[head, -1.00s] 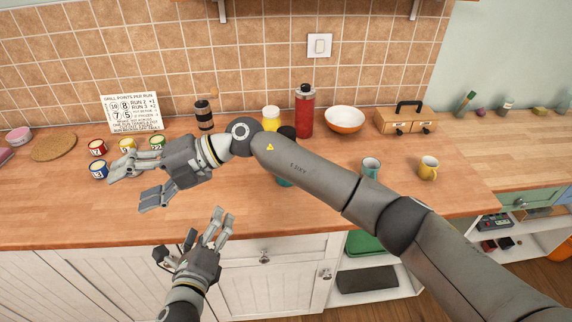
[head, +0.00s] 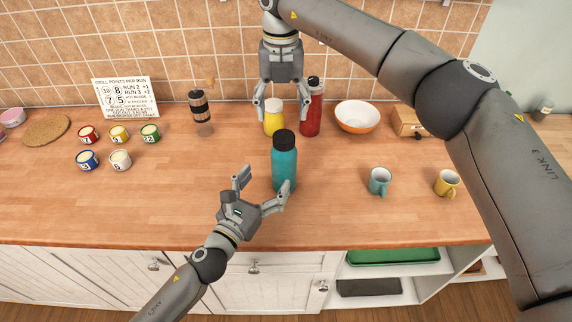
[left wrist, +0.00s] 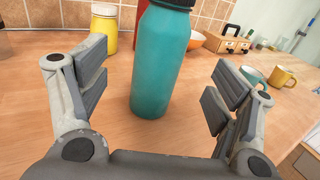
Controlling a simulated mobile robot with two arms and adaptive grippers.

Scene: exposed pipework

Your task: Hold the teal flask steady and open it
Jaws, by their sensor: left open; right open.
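The teal flask (head: 284,165) stands upright on the wooden counter with its black cap (head: 285,142) on. My left gripper (head: 262,183) is open, low in front of the flask and to its left. In the left wrist view the flask (left wrist: 160,65) stands ahead between the open fingers, and neither finger appears to touch it. The top of its cap is cut off there. My right gripper (head: 282,110) is open and points down, above and behind the flask's cap in the head view, with a yellow-bodied container showing between its fingers. It holds nothing that I can see.
Behind the flask stand a yellow container (head: 273,124), a red bottle (head: 312,110) and an orange-white bowl (head: 357,117). A teal mug (head: 379,181) and yellow mug (head: 446,183) stand right. Several small numbered tins (head: 119,134) and a grinder (head: 201,112) are left. The front counter is clear.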

